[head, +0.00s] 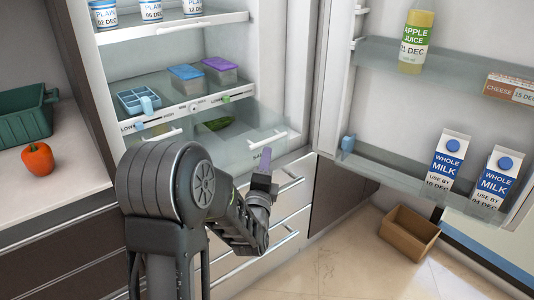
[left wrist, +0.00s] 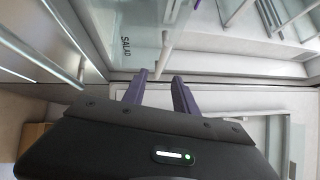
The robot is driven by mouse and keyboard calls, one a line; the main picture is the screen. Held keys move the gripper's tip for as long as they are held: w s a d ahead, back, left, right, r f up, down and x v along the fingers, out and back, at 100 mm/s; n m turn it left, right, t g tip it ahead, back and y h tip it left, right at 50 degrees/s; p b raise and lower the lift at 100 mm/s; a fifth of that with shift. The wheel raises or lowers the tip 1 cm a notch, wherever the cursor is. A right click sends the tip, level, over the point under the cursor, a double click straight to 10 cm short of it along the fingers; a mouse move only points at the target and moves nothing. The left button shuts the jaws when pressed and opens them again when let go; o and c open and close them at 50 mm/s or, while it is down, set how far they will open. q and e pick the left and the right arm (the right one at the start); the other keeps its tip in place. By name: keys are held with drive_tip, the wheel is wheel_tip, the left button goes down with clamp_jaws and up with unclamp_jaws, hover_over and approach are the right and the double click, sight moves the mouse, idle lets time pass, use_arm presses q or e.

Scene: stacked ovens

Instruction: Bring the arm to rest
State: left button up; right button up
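My left arm (head: 165,190) reaches in front of an open fridge (head: 228,20) in the head view. My left gripper (head: 264,165) has purple fingers and is near the fridge's lower front, by the salad drawer (head: 240,150). In the left wrist view, the two fingers of the left gripper (left wrist: 160,88) stand apart with nothing held between them. The salad drawer's handle (left wrist: 164,52) shows beyond the fingertips, and I cannot tell how far away it is. My right gripper is not clearly seen in either view.
The open fridge door (head: 340,90) at right holds apple juice (head: 414,42), a cheese box (head: 511,88) and milk cartons (head: 447,160). A brown box (head: 409,233) is on the floor. A red pepper (head: 38,159) and green crate (head: 26,114) are on the left counter.

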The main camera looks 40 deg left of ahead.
use_arm(q)
drive_tip(key=shift+s, duration=0.1)
idle(0.6)
drive_tip(key=s+d+f+n+g+h, duration=0.2)
drive_tip(key=d+f+n+g+h, duration=0.2)
drive_tip(key=d+f+n, duration=0.55)
drive_tip(key=s+d+f+n+g+h, duration=0.3)
drive_tip(key=d+f, duration=0.4)
drive_tip(key=f, duration=0.8)
drive_tip(key=s+d+f+n+g+h, duration=0.2)
drive_tip(key=s+d+f+g+h, duration=0.25)
drive_tip(key=s+d+f, duration=0.6)
drive_tip(key=s+d+f+n+g+h, duration=0.15)
drive_tip(key=s+d+f+g, duration=0.4)
drive_tip(key=s+d, duration=0.55)
drive_tip(key=s+d+p+v, duration=0.1)
drive_tip(key=d+p+v, duration=0.1)
drive_tip(key=p+v, duration=1.1)
drive_tip(key=shift+s+r+p, duration=0.45)
drive_tip(key=shift+r+p, duration=0.1)
drive_tip(key=shift+p, duration=0.15)
